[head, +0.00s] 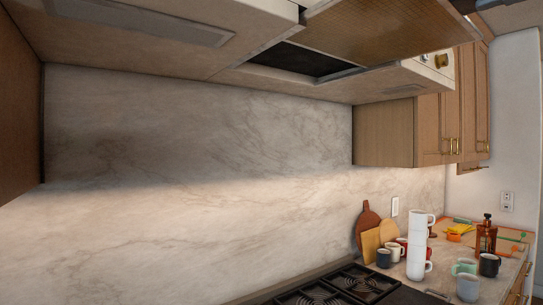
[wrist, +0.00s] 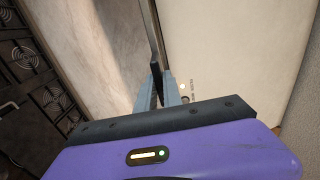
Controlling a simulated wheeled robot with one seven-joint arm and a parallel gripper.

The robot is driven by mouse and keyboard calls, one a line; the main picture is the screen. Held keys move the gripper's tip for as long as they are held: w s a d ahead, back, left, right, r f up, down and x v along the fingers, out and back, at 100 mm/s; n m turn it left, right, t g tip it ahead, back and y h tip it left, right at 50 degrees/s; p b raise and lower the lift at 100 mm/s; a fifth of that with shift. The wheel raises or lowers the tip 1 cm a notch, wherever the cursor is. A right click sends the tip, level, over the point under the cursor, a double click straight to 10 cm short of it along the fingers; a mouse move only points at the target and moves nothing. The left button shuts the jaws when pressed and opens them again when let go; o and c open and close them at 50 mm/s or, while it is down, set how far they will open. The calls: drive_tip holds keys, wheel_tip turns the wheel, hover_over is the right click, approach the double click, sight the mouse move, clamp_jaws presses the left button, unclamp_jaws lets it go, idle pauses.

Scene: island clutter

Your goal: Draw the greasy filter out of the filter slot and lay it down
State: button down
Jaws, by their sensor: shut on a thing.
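The greasy filter (head: 385,32) is a flat brown panel in the head view, below the underside of the range hood. It slants across the front part of the filter slot (head: 300,60), whose rear part shows as a dark opening. I cannot tell whether an edge of it still sits in the slot. In the wrist view, my gripper (wrist: 158,92) has its fingers close together on the thin dark edge of the filter (wrist: 149,35), seen nearly edge-on. The rest of the filter is hard to make out there.
The hood's pale underside (head: 130,45) and a wooden cabinet (head: 395,130) lie close by. Below are the black cooktop (head: 335,290) and a cluttered counter, with stacked white cups (head: 416,245), mugs, cutting boards (head: 369,222) and an amber bottle (head: 487,238).

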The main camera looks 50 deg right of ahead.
drive_tip(key=b+v, duration=0.2)
drive_tip(key=v, duration=1.1)
drive_tip(key=shift+a, duration=0.2)
idle(2.1)
drive_tip(key=shift+w+r, duration=0.1)
drive_tip(key=shift+r, duration=0.05)
drive_tip(key=shift+w, duration=0.1)
drive_tip(key=x, duration=0.4)
drive_tip(key=shift+d, duration=0.1)
drive_tip(key=shift+w, duration=0.15)
idle(0.3)
